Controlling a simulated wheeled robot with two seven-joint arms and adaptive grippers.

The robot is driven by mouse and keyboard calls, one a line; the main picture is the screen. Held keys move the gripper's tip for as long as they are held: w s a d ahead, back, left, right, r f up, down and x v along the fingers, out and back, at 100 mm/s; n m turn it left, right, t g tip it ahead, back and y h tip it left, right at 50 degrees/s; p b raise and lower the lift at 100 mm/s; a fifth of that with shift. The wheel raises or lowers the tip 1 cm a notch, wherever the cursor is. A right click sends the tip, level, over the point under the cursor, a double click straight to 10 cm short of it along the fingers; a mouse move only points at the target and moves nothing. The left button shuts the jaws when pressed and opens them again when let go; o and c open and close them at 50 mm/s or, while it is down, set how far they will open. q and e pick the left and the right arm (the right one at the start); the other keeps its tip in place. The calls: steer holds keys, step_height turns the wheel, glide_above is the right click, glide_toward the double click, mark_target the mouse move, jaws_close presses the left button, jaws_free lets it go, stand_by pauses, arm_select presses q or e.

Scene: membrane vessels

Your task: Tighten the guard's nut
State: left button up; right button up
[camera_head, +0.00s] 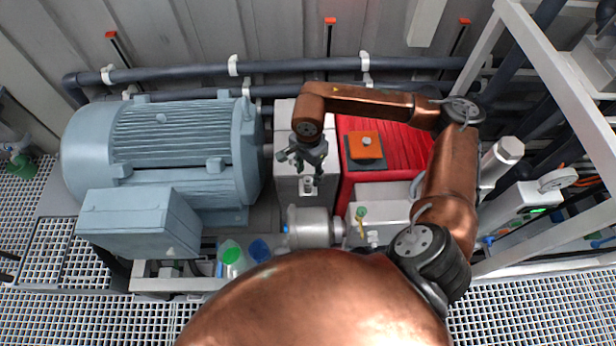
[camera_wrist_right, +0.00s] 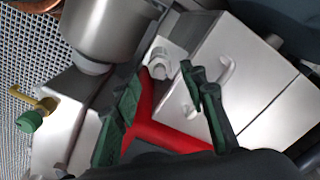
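The guard (camera_head: 285,183) is a grey metal box between the blue-grey motor and the red pump body. In the right wrist view the guard (camera_wrist_right: 255,80) shows with a small handle on its face. A silver hex nut (camera_wrist_right: 158,63) sits at the foot of the guard, beyond my fingertips; in the head view a small pale fitting (camera_head: 307,185), which looks like this nut, shows just below the gripper. My right gripper (camera_head: 308,166) hangs over the guard's front end. In the wrist view its two green fingers (camera_wrist_right: 155,92) stand apart, with nothing held between them. My left gripper does not show.
The large motor (camera_head: 170,150) stands on the left and the red pump body (camera_head: 400,145) on the right. A steel cylinder (camera_head: 312,227) and a green-tipped valve (camera_head: 361,212) lie close in front. Green-capped (camera_head: 231,254) and blue-capped (camera_head: 259,250) containers stand near the front rail.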

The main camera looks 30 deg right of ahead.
mark_target(308, 180)
steer(key=shift+f, duration=1.55)
steer(key=shift+c, duration=0.3)
jaws_close()
